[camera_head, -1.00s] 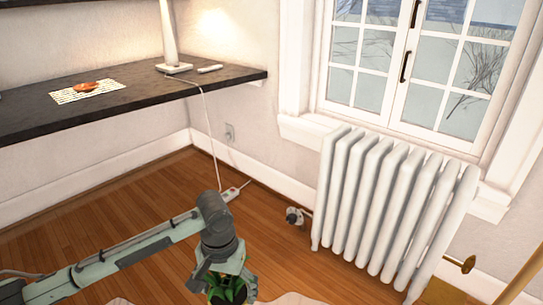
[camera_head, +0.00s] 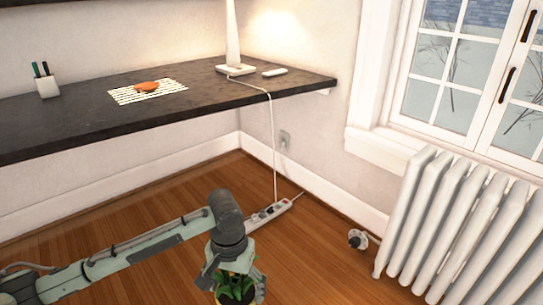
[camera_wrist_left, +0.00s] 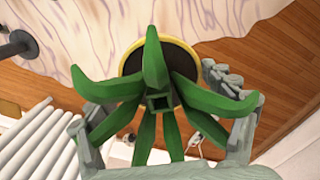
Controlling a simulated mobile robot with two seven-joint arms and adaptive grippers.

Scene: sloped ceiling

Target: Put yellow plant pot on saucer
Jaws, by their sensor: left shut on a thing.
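The yellow plant pot (camera_head: 238,297) holds a green leafy plant and shows at the bottom edge of the head view. My left gripper (camera_head: 236,284) is shut on it, with a finger on either side. In the left wrist view, the pot's yellow rim (camera_wrist_left: 198,56) and dark soil show behind the thick green leaves. The pot's lower part is hidden. A small orange, dish-like thing (camera_head: 147,86) lies on a striped mat (camera_head: 172,87) on the dark shelf; it may be the saucer, but it is too small to be sure. My right gripper is out of view.
The dark shelf (camera_head: 60,125) runs along the wall, with a pen cup (camera_head: 47,87), a white lamp (camera_head: 233,50) and a small white item (camera_head: 275,72). A cable drops to a power strip (camera_head: 266,215). A white radiator (camera_head: 450,225) stands at right. Wooden floor lies between.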

